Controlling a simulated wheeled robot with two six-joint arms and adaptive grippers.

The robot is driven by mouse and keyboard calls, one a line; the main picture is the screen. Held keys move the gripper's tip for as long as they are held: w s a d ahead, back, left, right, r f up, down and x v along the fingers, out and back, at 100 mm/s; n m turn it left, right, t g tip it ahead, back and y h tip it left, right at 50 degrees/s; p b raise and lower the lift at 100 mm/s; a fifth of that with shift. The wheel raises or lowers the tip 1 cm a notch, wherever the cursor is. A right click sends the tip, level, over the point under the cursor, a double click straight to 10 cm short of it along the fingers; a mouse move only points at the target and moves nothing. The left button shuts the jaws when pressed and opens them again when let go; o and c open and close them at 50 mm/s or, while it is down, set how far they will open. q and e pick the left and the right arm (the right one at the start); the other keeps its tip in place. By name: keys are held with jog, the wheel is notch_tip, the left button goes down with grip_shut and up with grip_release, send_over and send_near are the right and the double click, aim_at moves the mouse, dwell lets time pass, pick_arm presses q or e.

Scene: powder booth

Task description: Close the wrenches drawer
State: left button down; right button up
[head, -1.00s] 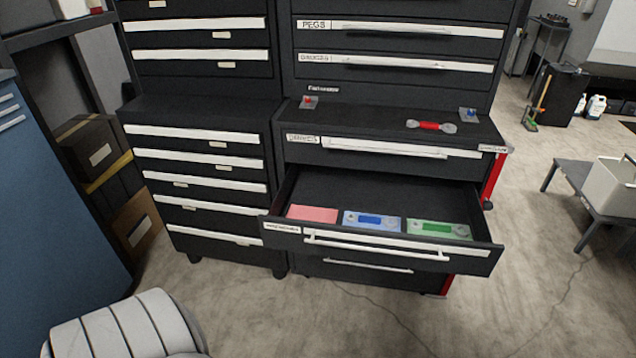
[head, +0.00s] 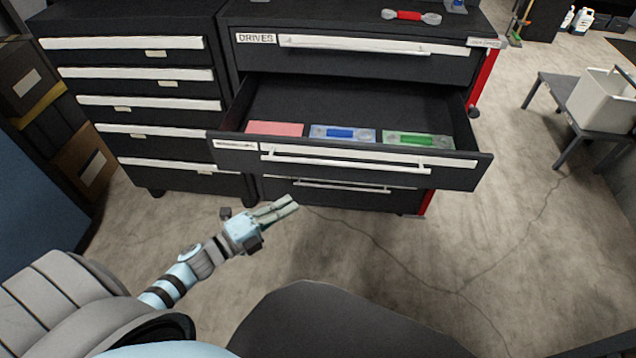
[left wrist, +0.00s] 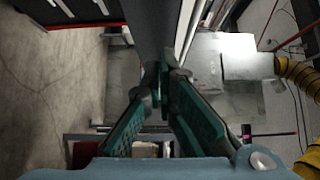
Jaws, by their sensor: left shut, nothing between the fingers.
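The wrenches drawer (head: 350,168) is pulled out of the black cabinet in the head view. Its label (head: 236,145) at the front left is too small to read surely. A white bar handle (head: 340,160) runs along its front. Inside lie a pink block (head: 275,129), a blue tray piece (head: 342,133) and a green one (head: 418,140). My left gripper (head: 292,203) is shut and empty, low in front of the drawer and apart from it. Its fingers also show in the left wrist view (left wrist: 163,75). My right gripper is not in view.
The shut DRIVES drawer (head: 350,52) is above the open one. Another drawer cabinet (head: 130,100) stands to the left. A low table (head: 545,100) with a pale bin (head: 603,100) is at right. The floor before the drawer is clear.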

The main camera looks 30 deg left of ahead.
aim_at(318, 175)
pick_arm(q)
jog(key=w, duration=0.4)
jog(key=w+d+b, duration=0.1)
jog(key=w, duration=0.3)
jog(key=w+d, duration=0.1)
jog(key=w, duration=0.3)
jog(key=shift+d, duration=0.25)
jog(key=shift+r, duration=0.1)
